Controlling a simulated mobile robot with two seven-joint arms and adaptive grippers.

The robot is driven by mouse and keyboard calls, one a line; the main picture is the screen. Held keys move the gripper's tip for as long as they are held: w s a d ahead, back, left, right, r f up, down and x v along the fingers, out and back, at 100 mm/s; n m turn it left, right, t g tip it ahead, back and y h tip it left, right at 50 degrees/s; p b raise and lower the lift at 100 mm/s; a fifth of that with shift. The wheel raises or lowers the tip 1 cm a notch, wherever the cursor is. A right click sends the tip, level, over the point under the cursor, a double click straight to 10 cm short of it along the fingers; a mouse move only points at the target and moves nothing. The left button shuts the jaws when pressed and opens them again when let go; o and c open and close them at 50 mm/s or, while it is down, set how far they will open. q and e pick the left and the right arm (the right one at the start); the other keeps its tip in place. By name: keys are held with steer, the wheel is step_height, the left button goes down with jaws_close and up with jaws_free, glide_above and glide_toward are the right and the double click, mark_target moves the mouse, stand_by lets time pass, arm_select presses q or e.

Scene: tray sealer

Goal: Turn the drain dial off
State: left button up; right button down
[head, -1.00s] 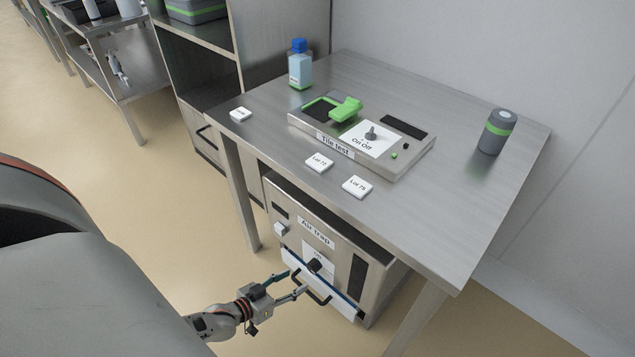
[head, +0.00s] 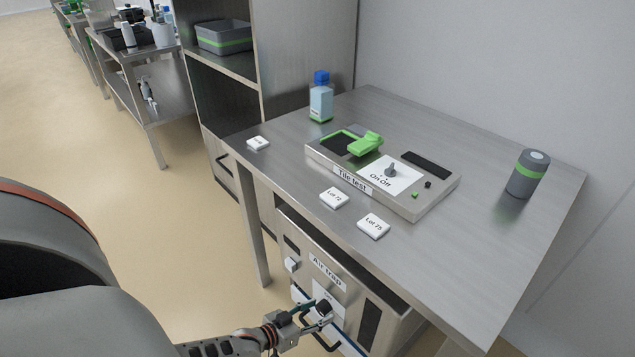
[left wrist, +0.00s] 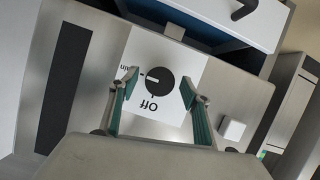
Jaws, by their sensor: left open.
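A pale mark on the knob points left, towards that label. In the head view the knob (head: 323,306) is at the bottom. My left gripper (head: 313,318) is open at the knob, with one green-lined finger on each side of it in the left wrist view; contact cannot be told. My right gripper is out of view.
A blue-edged drawer with a black handle (head: 322,336) is under the dial. A white square button (left wrist: 232,128) is beside the plate. The steel table (head: 480,240) overhangs the box, bearing the tile test unit (head: 408,207) with its own On/Off knob.

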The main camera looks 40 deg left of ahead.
arm_select(q)
steer(key=shift+c, duration=0.4)
steer(key=c, duration=1)
steer(key=shift+c, duration=0.2)
